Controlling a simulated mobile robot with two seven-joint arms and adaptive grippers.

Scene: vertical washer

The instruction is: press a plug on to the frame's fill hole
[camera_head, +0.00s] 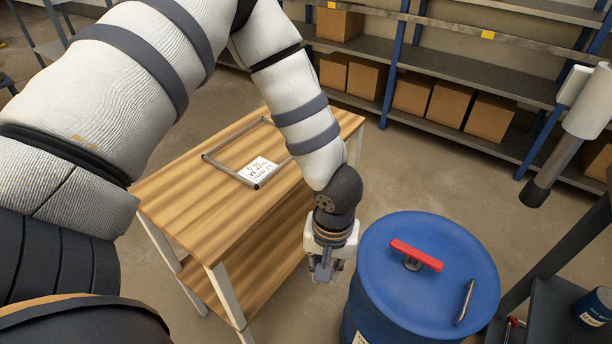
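A thin grey rectangular frame (222,169) lies flat on the wooden table (180,205). A white card (259,171) with dark writing lies at its near right corner. I cannot make out a fill hole on the frame at this size. I cannot pick out a plug for certain. My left gripper (325,272) points down between the table's right side and the blue drum, apart from the frame. Its fingers are small and partly hidden by its own body, so I cannot tell its opening or whether it holds anything. My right gripper is not in view.
A blue drum (390,262) stands right of my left gripper, with a red-handled item (417,254) and a grey bar (465,301) on its lid. A dark stand (550,308) bears a small blue can (597,308). Shelves with cardboard boxes (413,94) line the back. Floor behind the drum is clear.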

